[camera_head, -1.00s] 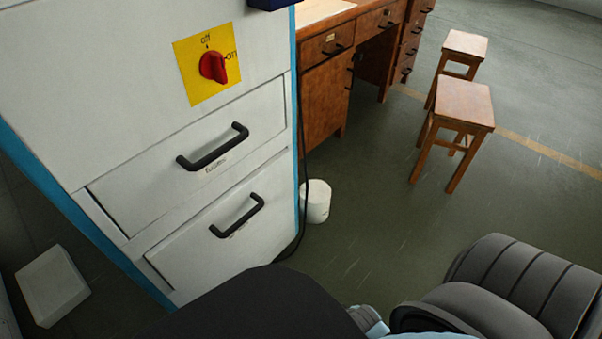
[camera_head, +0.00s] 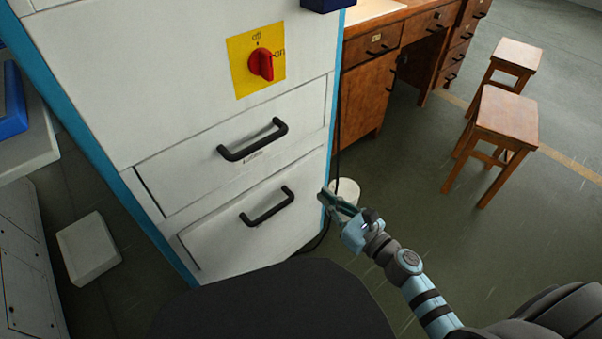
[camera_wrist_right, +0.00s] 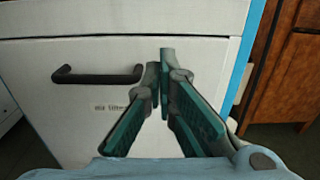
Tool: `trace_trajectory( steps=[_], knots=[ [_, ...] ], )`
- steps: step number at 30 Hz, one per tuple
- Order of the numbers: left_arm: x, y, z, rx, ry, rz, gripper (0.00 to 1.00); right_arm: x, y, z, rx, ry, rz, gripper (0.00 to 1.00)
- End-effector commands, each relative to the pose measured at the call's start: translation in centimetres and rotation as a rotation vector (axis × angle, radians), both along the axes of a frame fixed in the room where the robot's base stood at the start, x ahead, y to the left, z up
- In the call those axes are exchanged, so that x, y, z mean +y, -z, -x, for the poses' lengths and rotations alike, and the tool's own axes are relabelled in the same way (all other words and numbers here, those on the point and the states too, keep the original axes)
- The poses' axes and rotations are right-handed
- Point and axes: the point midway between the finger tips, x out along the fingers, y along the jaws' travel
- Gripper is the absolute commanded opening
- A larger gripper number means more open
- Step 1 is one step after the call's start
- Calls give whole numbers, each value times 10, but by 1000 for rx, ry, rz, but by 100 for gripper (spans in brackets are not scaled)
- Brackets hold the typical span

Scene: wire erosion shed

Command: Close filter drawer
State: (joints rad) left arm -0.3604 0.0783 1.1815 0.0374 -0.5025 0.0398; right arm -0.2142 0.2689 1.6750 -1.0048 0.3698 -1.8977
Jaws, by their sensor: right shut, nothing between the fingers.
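The lower drawer (camera_head: 235,238) is in the white cabinet, with a black bar handle (camera_head: 267,206). In the right wrist view it shows as a white front (camera_wrist_right: 60,110) with the handle (camera_wrist_right: 97,75) and a small label below that seems to read "air filters". It looks nearly flush with the cabinet; a thin dark line runs along its edge. My right gripper (camera_head: 327,201) is shut and empty at the cabinet's right edge, right of the handle. In the wrist view its fingertips (camera_wrist_right: 160,58) are just right of the handle; contact is unclear. My left gripper is not in view.
An upper drawer (camera_head: 200,184) and a red switch on a yellow plate (camera_head: 261,65) are above. A white bin (camera_head: 346,188) stands behind my right gripper. A wooden desk (camera_head: 370,85) and stools (camera_head: 508,115) are at the right. A white box (camera_head: 88,248) lies left.

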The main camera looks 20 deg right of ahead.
Motion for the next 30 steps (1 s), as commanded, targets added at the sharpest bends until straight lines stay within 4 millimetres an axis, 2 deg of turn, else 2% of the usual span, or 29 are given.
trace_trajectory(
  steps=[6, 12, 17, 30],
  knots=[
    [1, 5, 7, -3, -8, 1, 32, 18, -1, -46, 0, 2, -4, 0],
    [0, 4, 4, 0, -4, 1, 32, 31, 1, -77, 1, 2, -5, 0],
    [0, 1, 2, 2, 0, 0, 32, 35, 1, -87, 3, 2, -4, 0],
    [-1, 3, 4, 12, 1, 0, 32, 40, 1, -93, 2, 0, -6, 0]
  ],
)
